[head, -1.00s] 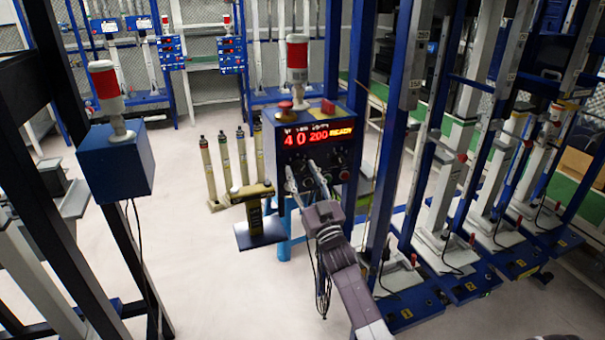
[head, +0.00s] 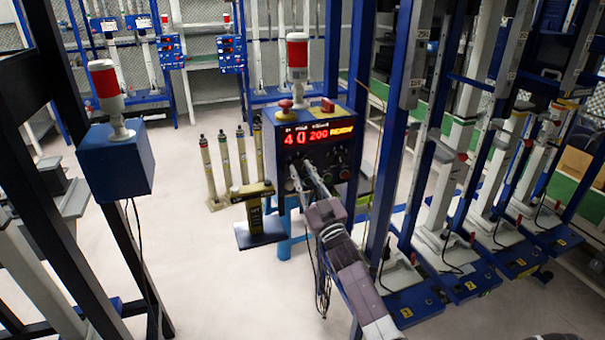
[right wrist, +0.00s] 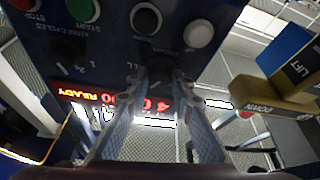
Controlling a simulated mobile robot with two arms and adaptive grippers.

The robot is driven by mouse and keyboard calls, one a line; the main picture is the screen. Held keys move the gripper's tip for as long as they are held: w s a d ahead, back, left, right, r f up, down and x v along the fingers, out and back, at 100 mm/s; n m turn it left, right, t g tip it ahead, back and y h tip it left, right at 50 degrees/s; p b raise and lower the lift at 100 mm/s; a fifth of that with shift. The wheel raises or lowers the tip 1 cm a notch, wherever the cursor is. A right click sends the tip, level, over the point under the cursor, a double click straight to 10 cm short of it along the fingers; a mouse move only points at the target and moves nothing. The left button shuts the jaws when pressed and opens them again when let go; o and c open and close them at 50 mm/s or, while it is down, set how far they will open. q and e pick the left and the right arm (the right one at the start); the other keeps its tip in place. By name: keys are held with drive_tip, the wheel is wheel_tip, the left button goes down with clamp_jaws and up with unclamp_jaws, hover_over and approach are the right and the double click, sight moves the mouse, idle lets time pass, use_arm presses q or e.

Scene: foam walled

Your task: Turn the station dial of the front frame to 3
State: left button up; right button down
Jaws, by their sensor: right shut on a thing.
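The front frame's blue control box (head: 285,115) stands in the middle of the head view. Its red display (head: 318,133) reads 4, 0, 200 and READY. My right gripper (head: 305,172) is at the left part of the panel. In the right wrist view the panel is upside down. There the fingers of my right gripper (right wrist: 160,92) are closed around a dark dial (right wrist: 158,70). The fingers hide much of this dial, and I cannot read its pointer or full label. My left gripper is not in view.
Another dial (right wrist: 68,52), a green START button (right wrist: 82,10), a black button (right wrist: 146,18) and a white button (right wrist: 198,33) are nearby on the panel. A yellow-black LIFT/DOWN lever block (right wrist: 285,90) is at the right. Another blue box (head: 115,165) stands at left.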

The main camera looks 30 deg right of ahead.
drive_tip(key=n+y, duration=0.1)
drive_tip(key=n, duration=0.1)
drive_tip(key=n+y, duration=0.1)
drive_tip(key=n, duration=0.2)
drive_tip(key=shift+d+n+y, duration=0.1)
drive_tip(key=shift+n+y, duration=0.2)
drive_tip(key=shift+y, duration=0.1)
drive_tip(key=shift+n+g+y+p, duration=0.55)
drive_tip(key=shift+n+y, duration=0.45)
drive_tip(key=shift+n, duration=0.8)
drive_tip(key=c, duration=1.7)
unclamp_jaws()
drive_tip(key=shift+s, duration=0.1)
drive_tip(key=v, duration=1.2)
